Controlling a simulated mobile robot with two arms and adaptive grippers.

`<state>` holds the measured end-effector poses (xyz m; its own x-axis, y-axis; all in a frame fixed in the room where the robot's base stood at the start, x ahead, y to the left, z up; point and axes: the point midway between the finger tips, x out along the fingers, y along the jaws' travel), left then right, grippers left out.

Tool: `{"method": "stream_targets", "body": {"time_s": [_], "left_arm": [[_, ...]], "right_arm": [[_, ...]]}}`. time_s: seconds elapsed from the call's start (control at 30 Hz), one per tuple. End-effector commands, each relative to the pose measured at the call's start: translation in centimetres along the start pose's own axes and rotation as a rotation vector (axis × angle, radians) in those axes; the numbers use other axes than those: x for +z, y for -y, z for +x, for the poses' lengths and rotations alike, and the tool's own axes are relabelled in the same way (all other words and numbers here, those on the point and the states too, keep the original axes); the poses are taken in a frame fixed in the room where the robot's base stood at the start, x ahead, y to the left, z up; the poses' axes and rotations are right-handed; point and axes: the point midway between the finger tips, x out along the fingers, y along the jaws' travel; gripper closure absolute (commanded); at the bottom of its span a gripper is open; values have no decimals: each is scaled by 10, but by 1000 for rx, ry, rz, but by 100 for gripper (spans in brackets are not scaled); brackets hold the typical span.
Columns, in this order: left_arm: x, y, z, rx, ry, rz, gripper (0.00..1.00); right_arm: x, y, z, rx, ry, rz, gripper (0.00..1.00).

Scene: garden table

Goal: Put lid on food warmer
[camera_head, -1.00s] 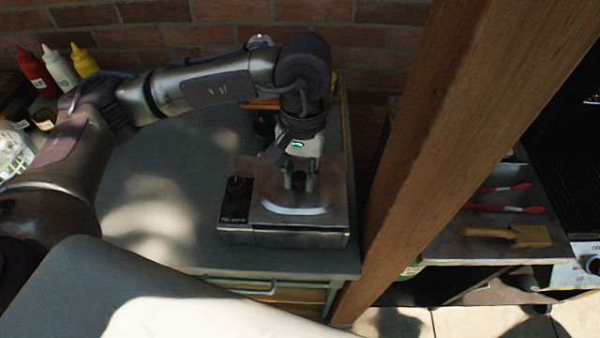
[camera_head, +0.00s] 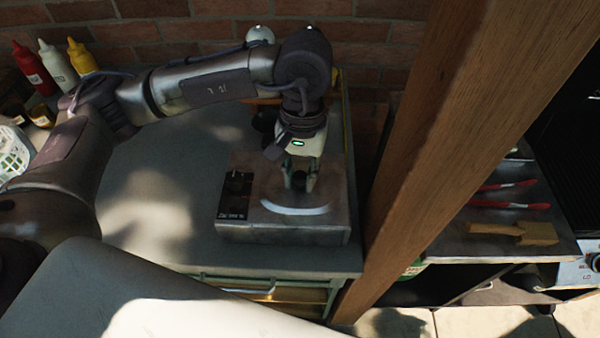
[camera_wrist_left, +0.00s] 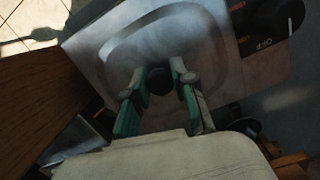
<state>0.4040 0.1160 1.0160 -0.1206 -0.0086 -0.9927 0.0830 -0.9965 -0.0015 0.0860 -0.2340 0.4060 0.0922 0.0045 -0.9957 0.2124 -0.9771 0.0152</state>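The food warmer (camera_head: 236,214) is a metal box with dark knobs and a label strip on its left side, on the grey table (camera_head: 170,170). Its metal lid (camera_head: 330,190) lies flat on top and looks seated. In the left wrist view the lid (camera_wrist_left: 205,35) shows a pressed rounded outline and a small black knob (camera_wrist_left: 159,82). My left gripper (camera_head: 298,184) points down over the lid. Its green-padded fingers (camera_wrist_left: 159,76) stand either side of the knob, with what looks like a slight gap. My right gripper is not in view.
A wooden post (camera_head: 455,120) rises close to the right of the warmer. Red, white and yellow bottles (camera_head: 58,66) and a white basket (camera_head: 12,155) stand at the left. A brick wall (camera_head: 220,33) is behind. A grill shelf (camera_head: 500,225) with tools lies beyond the post.

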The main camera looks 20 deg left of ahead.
Motion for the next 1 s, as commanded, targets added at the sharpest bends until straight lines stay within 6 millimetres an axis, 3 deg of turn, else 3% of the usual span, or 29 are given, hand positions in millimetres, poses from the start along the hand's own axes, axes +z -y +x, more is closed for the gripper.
{"method": "stream_targets", "body": {"time_s": [0.03,0.17,0.57,1.0], "left_arm": [[0,0,-1,1,-1,0,67],[0,0,-1,1,-1,0,46],[0,0,-6,1,-1,0,45],[-1,-1,-91,2,-4,0,45]], "right_arm": [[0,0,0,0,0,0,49],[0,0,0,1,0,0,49],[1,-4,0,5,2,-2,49],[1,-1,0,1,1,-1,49]]}}
